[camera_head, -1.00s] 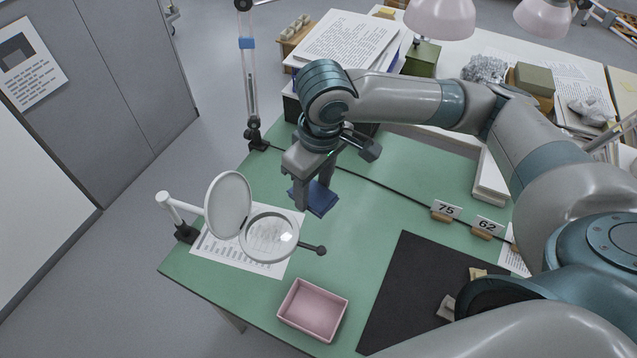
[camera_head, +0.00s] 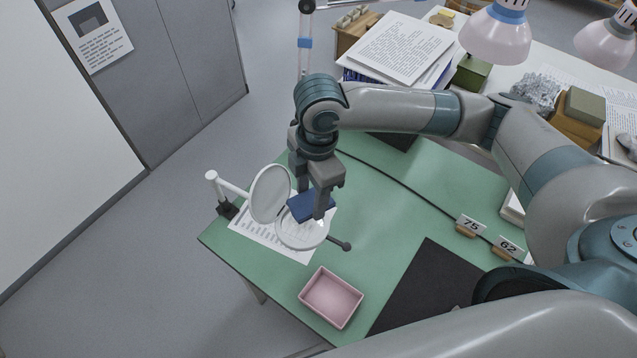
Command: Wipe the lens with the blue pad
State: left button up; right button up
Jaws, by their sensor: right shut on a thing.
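The magnifier lens (camera_head: 300,236) is a round glass in a pale ring with a dark-knobbed handle, held above a printed sheet on the green table. Its round white cover (camera_head: 271,194) stands open on the left side. My right gripper (camera_head: 315,208) is shut on the blue pad (camera_head: 304,207). The pad is over the far part of the lens and hides some of it. I cannot tell whether the pad touches the glass. My left gripper is not in view.
A pink tray (camera_head: 331,297) sits near the front edge of the green table (camera_head: 385,212). A black mat (camera_head: 423,290) lies to its right. A printed sheet (camera_head: 262,241) lies under the magnifier.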

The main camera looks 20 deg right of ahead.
aim_at(295, 214)
jog(key=n, duration=0.1)
jog(key=a+n+p, duration=0.1)
jog(key=n, duration=0.1)
jog(key=shift+s+a+r, duration=0.1)
jog(key=shift+s+r, duration=0.1)
jog(key=shift+r, duration=0.2)
jog(key=n+p, duration=0.1)
jog(key=a+n+p, duration=0.1)
jog(key=n, duration=0.2)
jog(key=shift+s+a+r+n+g+p, duration=0.2)
jog(key=shift+s+a+n+g+p, duration=0.1)
jog(key=shift+n+g+p, duration=0.1)
jog(key=n, duration=0.1)
jog(key=a+n+p, duration=0.1)
jog(key=n+p, duration=0.1)
jog(key=n, duration=0.1)
jog(key=shift+s+a+r+h, duration=0.1)
jog(key=shift+s+a+h, duration=0.05)
jog(key=shift+s+h, duration=0.15)
jog(key=shift+s+a+n+p, duration=0.15)
jog(key=shift+a+n+p, duration=0.2)
jog(key=shift+n, duration=0.75)
jog(key=shift+f, duration=0.2)
